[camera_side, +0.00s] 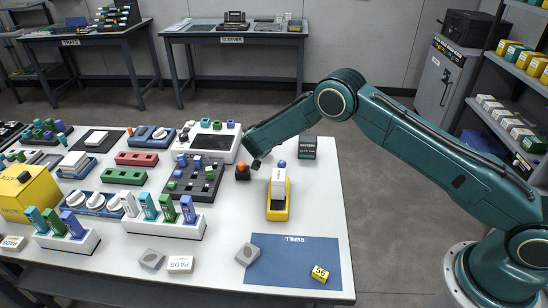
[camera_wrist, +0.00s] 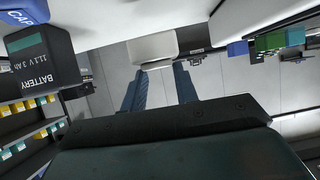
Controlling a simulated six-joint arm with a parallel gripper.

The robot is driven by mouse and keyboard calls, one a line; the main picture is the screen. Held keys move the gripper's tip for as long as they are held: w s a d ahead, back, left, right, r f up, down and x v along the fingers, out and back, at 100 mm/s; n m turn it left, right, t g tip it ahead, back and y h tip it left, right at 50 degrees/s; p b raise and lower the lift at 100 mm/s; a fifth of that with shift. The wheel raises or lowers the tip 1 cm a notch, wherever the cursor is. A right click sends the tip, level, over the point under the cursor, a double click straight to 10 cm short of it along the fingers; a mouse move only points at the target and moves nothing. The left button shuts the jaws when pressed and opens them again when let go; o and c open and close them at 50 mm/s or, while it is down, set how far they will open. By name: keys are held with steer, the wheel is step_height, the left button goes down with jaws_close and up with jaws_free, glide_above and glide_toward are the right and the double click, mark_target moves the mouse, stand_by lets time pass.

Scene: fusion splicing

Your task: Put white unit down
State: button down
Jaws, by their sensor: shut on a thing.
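My gripper, with its two blue-grey fingers (camera_wrist: 160,88), is shut on a pale white unit (camera_wrist: 153,47) at the fingertips in the wrist view. In the side view my wrist is low over the table, just right of the white device with a dark screen. The fingers and the held unit are hard to make out there. A yellow holder (camera_side: 277,211) stands to the right and in front of the wrist, with a white labelled block (camera_side: 278,184) upright in it. I cannot tell whether the held unit touches the table.
A black battery (camera_side: 307,148) stands right of my wrist, also close by in the wrist view (camera_wrist: 45,62). Orange-topped (camera_side: 242,171) and blue-topped (camera_side: 282,164) items are near. A dark block tray (camera_side: 193,180) lies left. A blue REFILL mat (camera_side: 293,262) has bare room.

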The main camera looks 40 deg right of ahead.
steer(key=shift+f, duration=1.95)
steer(key=shift+f, duration=0.15)
steer(key=c, duration=1.1)
jaws_free()
steer(key=shift+r, duration=0.2)
steer(key=shift+v, duration=6)
